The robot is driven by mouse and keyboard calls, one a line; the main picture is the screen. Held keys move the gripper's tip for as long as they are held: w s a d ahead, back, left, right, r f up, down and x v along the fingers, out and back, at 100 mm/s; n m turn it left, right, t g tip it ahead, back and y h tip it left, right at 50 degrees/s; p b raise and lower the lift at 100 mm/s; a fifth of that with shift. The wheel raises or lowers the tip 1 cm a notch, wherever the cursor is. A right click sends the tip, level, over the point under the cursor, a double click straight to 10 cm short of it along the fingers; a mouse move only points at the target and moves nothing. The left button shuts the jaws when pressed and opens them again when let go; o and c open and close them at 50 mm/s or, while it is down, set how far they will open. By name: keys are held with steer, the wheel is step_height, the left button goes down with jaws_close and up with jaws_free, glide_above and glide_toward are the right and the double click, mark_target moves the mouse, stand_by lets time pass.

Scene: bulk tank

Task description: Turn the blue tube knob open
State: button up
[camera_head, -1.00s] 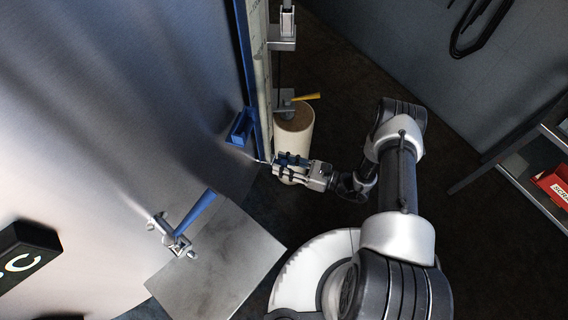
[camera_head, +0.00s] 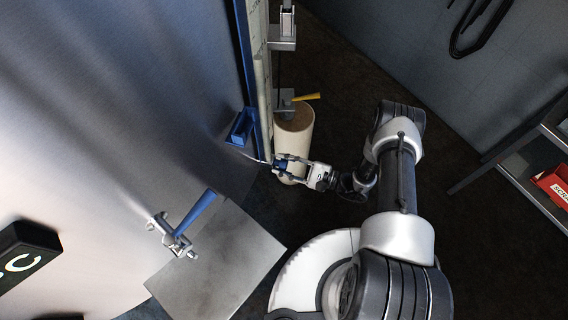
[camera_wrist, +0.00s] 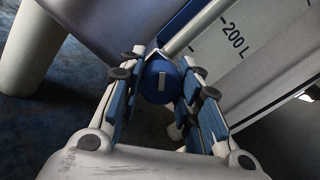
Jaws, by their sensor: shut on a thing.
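The blue tube knob (camera_wrist: 160,82) is round, with a pale rectangular mark on its face, and sits at the end of a metal pipe in the wrist view. My gripper (camera_wrist: 158,88) has a finger on each side of the knob and is shut on it. In the head view my gripper (camera_head: 286,168) is at the foot of the level tube, around the small blue knob (camera_head: 281,163). The fingers hide part of the knob's sides.
The steel tank (camera_head: 110,110) fills the left. A level scale (camera_wrist: 240,45) marked 200 L stands behind the knob. A blue-handled valve (camera_head: 197,213) is at lower left, and a yellow lever (camera_head: 306,97) is above a pale cylinder (camera_head: 297,130). A shelf (camera_head: 510,160) stands at right.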

steer(key=n, duration=0.5)
steer(key=shift+n, duration=0.4)
steer(key=shift+n+g, duration=0.3)
steer(key=shift+n, duration=1.9)
steer(key=o, duration=1.1)
steer(key=v, duration=1.2)
steer(key=shift+w+f, duration=0.1)
steer(key=shift+f, duration=0.1)
